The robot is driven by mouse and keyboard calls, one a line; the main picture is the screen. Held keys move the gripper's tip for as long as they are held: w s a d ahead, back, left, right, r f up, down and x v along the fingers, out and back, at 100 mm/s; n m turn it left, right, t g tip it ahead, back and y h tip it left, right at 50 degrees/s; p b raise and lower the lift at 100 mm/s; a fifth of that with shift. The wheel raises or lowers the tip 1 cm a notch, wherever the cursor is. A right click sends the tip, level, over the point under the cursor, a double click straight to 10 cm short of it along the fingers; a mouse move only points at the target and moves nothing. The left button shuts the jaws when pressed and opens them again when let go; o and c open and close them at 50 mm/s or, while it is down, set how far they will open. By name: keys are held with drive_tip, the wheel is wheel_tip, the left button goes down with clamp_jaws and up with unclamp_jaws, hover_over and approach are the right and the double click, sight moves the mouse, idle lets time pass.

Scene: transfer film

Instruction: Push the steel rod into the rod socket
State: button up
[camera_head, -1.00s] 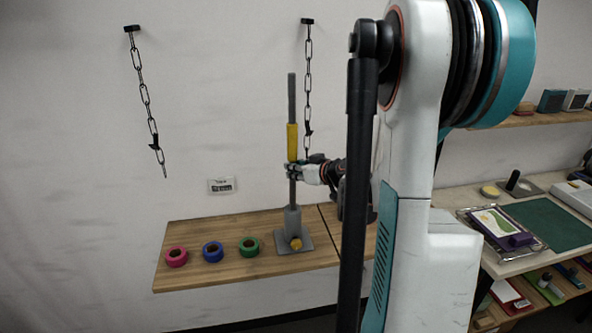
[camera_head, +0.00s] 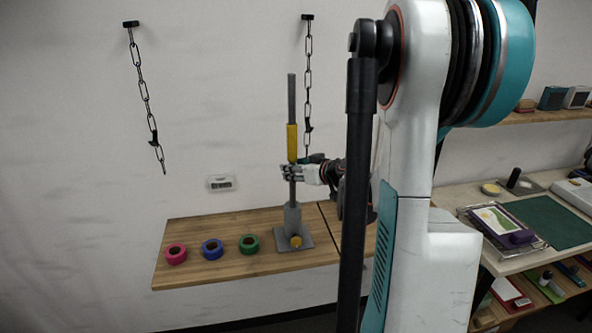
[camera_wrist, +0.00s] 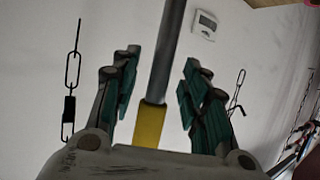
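The steel rod (camera_head: 292,99) stands upright in the head view, a grey bar with a yellow sleeve (camera_head: 292,143) around its middle. How deep the rod sits is hidden. My gripper (camera_head: 291,172) is at the rod just below the sleeve, reaching in from the right. In the wrist view the rod (camera_wrist: 167,45) passes between the fingers of my gripper (camera_wrist: 157,88), with visible gaps on both sides, so the fingers look open around it.
A pink ring (camera_head: 176,253), a blue ring (camera_head: 212,249) and a green ring (camera_head: 249,244) lie left of the socket on the wooden shelf (camera_head: 215,272). Two chains hang on the wall; the right chain (camera_head: 308,75) is close to the rod. A small wall display (camera_head: 221,183) is nearby.

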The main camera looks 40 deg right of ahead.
drive_tip(key=shift+s, duration=0.1)
drive_tip(key=v, duration=1.1)
drive_tip(key=shift+s+r, duration=0.2)
drive_tip(key=shift+s, duration=0.15)
